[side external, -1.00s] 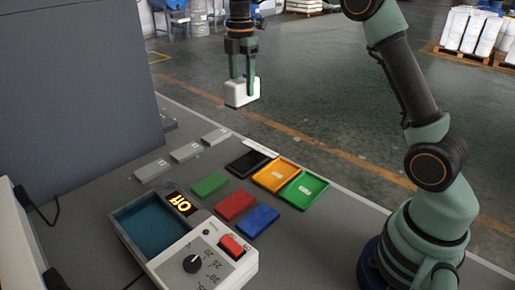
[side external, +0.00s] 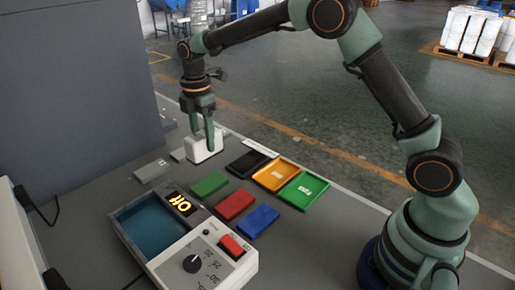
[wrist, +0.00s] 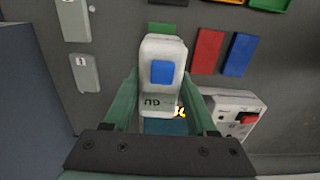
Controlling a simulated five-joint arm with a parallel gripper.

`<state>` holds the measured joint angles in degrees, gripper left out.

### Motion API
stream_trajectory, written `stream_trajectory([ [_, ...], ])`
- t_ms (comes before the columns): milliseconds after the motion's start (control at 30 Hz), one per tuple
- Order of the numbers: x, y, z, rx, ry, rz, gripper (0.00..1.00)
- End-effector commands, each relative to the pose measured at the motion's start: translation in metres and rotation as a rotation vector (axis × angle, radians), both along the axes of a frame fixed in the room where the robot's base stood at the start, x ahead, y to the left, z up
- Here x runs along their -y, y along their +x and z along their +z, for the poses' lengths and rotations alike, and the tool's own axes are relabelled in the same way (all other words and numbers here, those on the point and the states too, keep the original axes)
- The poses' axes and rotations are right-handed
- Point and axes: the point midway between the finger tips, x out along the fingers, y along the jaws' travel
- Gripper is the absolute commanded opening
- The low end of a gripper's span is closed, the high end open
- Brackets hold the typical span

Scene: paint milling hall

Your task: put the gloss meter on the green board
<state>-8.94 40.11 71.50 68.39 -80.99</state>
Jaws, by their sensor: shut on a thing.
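My gripper (side external: 205,141) is shut on the gloss meter (side external: 203,147), a white rounded block. In the wrist view the gloss meter (wrist: 162,50) shows a blue square and a small grey display, between the two green fingers of my gripper (wrist: 160,78). The flat green board (side external: 209,184) lies on the table, nearer the side camera than the meter. In the wrist view the green board (wrist: 166,27) is partly hidden behind the meter. I cannot tell the meter's exact height over the table.
A red board (side external: 235,205) and a blue board (side external: 260,221) lie beside the green one. Black (side external: 247,163), orange (side external: 287,163) and green (side external: 290,194) trays stand to the right. Grey numbered blocks (side external: 152,171) stand left. A console (side external: 210,262) with a knob is in front.

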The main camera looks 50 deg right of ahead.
Motion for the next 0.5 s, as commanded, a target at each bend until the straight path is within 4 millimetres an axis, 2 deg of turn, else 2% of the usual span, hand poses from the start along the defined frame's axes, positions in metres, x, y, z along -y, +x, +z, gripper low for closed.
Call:
stream_trajectory([
  [100, 0.000, -0.001, -0.026, -0.003, 0.000, 0.000, 0.00],
  [200, 0.000, 0.000, -0.041, 0.000, 0.000, 0.000, 0.00],
  [500, 0.000, 0.000, -0.062, 0.000, 0.000, 0.000, 0.00],
])
